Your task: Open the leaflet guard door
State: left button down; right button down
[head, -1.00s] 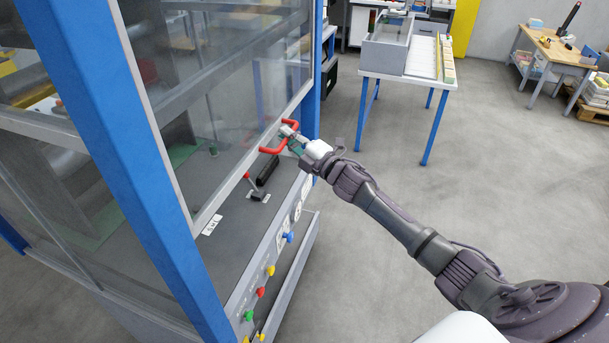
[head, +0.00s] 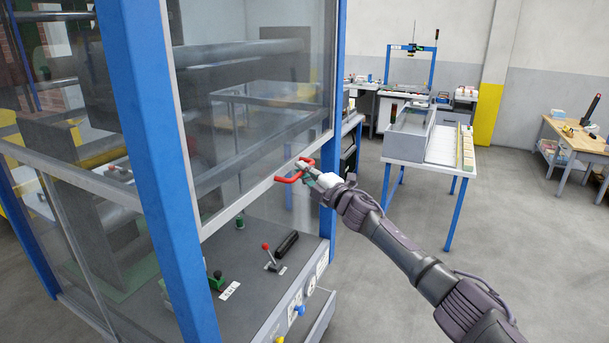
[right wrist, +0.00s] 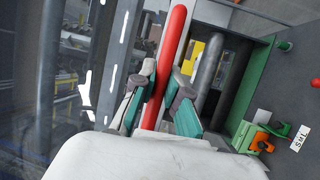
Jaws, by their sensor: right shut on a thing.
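The leaflet guard door (head: 255,90) is a clear pane in a grey frame between blue posts. Its lower edge is raised above the grey machine deck, leaving a gap. The red handle (head: 284,179) sits on the lower frame rail. My right gripper (head: 303,168) is shut on the red handle. In the right wrist view the red bar (right wrist: 171,50) runs between the two fingers of my right gripper (right wrist: 160,92). My left gripper is not in view.
A red-knobbed lever (head: 268,255) and a green part (head: 216,280) stand on the deck under the door. A blue post (head: 155,150) stands left of the door. A table (head: 415,162) with a grey box stands behind my arm. Floor to the right is clear.

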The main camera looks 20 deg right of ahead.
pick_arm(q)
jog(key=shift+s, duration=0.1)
pick_arm(e)
jog(key=shift+r, duration=0.1)
jog(key=c, duration=1.2)
grip_release()
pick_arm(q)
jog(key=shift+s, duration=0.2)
pick_arm(e)
jog(key=v, duration=1.2)
